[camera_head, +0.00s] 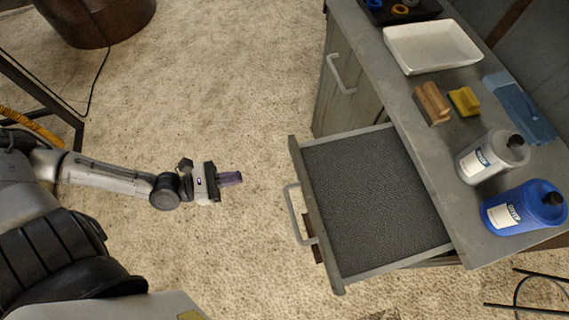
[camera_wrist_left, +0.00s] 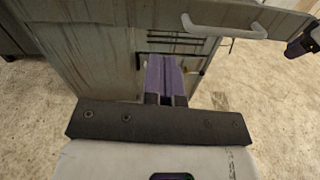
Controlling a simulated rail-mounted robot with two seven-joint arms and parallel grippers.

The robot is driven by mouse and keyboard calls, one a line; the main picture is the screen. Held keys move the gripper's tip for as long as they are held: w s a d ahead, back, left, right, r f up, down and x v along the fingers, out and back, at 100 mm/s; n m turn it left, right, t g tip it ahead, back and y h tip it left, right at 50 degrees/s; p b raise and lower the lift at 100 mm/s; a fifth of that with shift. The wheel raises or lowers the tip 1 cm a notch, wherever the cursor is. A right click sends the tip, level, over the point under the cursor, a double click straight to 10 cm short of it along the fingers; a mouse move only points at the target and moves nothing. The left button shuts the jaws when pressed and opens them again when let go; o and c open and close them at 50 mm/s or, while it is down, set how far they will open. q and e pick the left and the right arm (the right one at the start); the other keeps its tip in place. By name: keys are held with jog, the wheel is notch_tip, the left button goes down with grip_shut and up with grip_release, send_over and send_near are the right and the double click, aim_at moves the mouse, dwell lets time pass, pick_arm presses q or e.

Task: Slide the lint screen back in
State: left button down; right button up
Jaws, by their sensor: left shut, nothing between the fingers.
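The lint screen (camera_head: 372,200) is a wide, dark mesh panel in a grey frame. It sticks out from the grey cabinet over the carpet, with a pale bar handle (camera_head: 297,214) on its outer end. The handle also shows at the top of the left wrist view (camera_wrist_left: 225,27). My left gripper (camera_head: 232,179) is left of the handle, apart from it, and points toward the screen. Its purple fingers (camera_wrist_left: 166,76) are shut and empty. A dark part with a purple tip at the right edge of the left wrist view looks like my right gripper (camera_wrist_left: 298,48); its jaws are unclear.
On the cabinet top (camera_head: 412,112) stand a white tray (camera_head: 432,47), a wooden block (camera_head: 431,103), a yellow sponge (camera_head: 464,101), a blue cloth (camera_head: 520,108), a grey bottle (camera_head: 490,157) and a blue bottle (camera_head: 520,208). The carpet between my left gripper and the handle is clear.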

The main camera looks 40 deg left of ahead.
pick_arm(q)
jog(key=a+f+n, duration=0.1)
send_near(294, 160)
jog(key=shift+n+t, duration=0.3)
jog(key=x, duration=0.5)
jog(key=shift+w+d+f, duration=0.1)
jog(key=shift+d+f, duration=0.05)
jog(key=shift+p+x, duration=0.45)
jog(key=shift+x, duration=0.65)
pick_arm(e)
jog(key=shift+r, duration=0.1)
pick_arm(q)
jog(key=shift+f, duration=0.15)
